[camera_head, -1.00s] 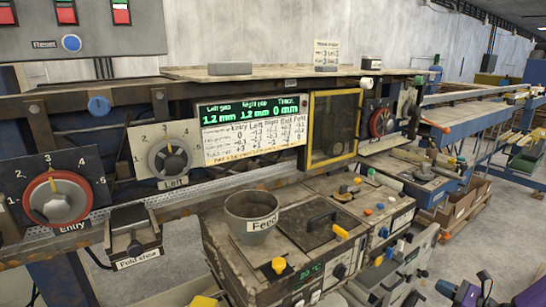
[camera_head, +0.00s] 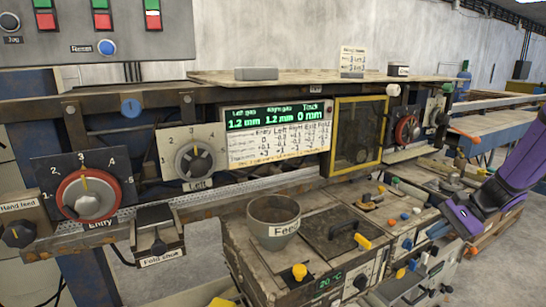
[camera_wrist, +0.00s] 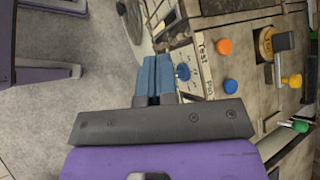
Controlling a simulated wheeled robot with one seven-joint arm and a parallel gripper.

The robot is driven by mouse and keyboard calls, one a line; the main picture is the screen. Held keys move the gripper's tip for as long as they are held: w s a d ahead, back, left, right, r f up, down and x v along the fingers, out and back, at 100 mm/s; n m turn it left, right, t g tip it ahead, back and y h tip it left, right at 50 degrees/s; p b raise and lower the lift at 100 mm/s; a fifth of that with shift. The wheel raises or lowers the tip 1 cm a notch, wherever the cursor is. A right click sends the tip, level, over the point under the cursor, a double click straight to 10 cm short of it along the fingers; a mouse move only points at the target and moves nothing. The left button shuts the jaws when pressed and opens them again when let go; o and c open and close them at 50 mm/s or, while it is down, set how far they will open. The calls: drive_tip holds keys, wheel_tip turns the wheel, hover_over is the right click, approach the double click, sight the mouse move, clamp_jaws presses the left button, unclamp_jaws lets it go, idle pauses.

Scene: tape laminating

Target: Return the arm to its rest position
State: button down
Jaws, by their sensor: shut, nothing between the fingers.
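My arm shows in the head view as a purple and dark link (camera_head: 495,190) at the right edge. My gripper (camera_wrist: 153,62) shows in the wrist view, its two blue-tipped fingers together and nothing between them. It points toward the side of a worn machine panel with a label reading "Test" and coloured knobs. Whether it touches anything cannot be told, but no contact shows. The fingertips are not clear in the head view.
The laminating machine has an Entry dial (camera_head: 88,195), a Left dial (camera_head: 194,160), a lit display (camera_head: 276,133) and a yellow-framed window (camera_head: 356,135). A Feed cup (camera_head: 274,220) stands on the lower unit. In the wrist view, grey floor (camera_wrist: 60,120) lies left of the fingers.

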drive_tip(key=s+a+r+n+h, duration=0.65)
drive_tip(key=s+a+r, duration=0.25)
drive_tip(key=a+r, duration=0.3)
drive_tip(key=s+a+r+n+t+h, duration=0.2)
drive_tip(key=s+r+n, duration=0.4)
drive_tip(key=s, duration=0.5)
drive_tip(key=shift+s+a+r+t+h, duration=0.35)
drive_tip(key=shift+r+t+h, duration=0.3)
drive_tip(key=shift+r, duration=0.7)
drive_tip(key=shift+d+n, duration=0.1)
drive_tip(key=shift+n, duration=0.15)
